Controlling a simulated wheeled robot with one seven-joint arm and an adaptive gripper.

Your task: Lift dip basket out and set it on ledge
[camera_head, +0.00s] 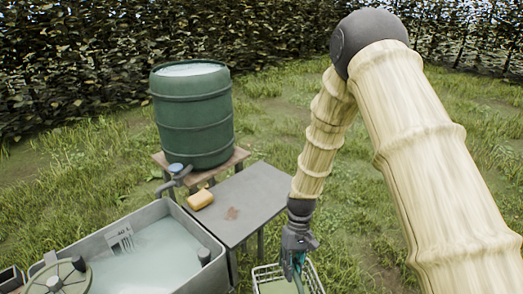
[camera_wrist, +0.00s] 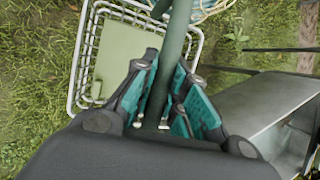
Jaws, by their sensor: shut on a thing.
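The dip basket (camera_head: 267,273) is a pale wire basket with a green panel inside, at the bottom edge of the head view and partly cut off. In the wrist view its wire rim (camera_wrist: 80,58) shows beyond my fingers with grass around it. My gripper (camera_head: 298,262) is shut on the basket's grey-green upright handle (camera_wrist: 180,35); the teal fingers (camera_wrist: 165,100) close around it. The grey ledge (camera_head: 250,195) is a flat slab to the left of the basket, beside the basin. I cannot tell whether the basket hangs free or rests on something.
A green barrel (camera_head: 192,115) with a tap stands behind.

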